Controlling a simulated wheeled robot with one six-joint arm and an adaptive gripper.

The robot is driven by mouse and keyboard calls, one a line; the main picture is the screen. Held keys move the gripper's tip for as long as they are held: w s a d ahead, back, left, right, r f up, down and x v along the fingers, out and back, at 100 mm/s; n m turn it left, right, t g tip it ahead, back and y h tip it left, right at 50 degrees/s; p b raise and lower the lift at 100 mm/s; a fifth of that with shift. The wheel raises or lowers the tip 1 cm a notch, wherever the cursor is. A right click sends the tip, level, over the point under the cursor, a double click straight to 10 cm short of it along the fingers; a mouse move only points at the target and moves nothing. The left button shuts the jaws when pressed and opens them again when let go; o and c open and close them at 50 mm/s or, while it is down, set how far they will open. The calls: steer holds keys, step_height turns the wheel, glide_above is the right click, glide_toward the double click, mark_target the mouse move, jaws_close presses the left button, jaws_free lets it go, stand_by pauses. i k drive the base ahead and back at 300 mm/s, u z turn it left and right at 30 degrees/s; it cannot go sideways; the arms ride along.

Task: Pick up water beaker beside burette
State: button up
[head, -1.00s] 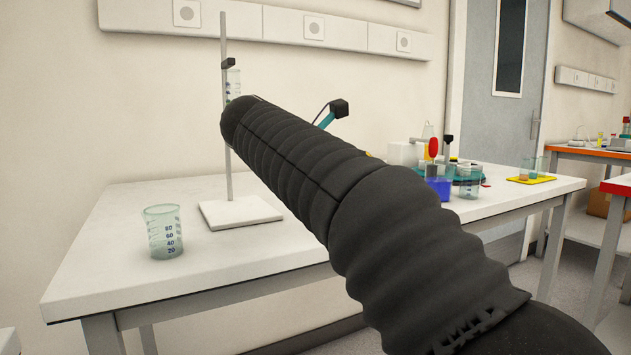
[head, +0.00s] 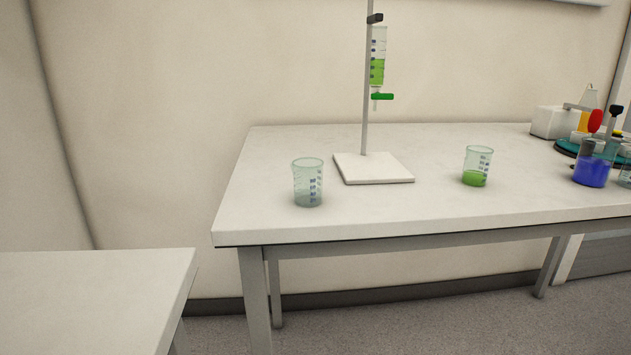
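The water beaker (head: 307,184) stands upright on the white table, left of the burette stand. It is clear glass with blue markings and looks to hold colourless liquid low down. The burette (head: 377,62) holds green liquid and has a green stopcock; it is clamped to a grey rod on a white base plate (head: 373,168). The beaker stands apart from the base plate. My gripper and arm are not in the head view now.
A beaker with green liquid (head: 477,167) stands right of the burette stand. A beaker of blue liquid (head: 592,164) and other items stand at the far right. The white table (head: 420,205) is clear in front. Another white table (head: 90,290) is at lower left.

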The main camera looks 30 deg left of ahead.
mark_target(308, 172)
steer(key=u, duration=2.05)
steer(key=k, duration=0.55)
steer(key=z, duration=0.45)
steer(key=i, duration=0.5)
steer(key=z, duration=0.05)
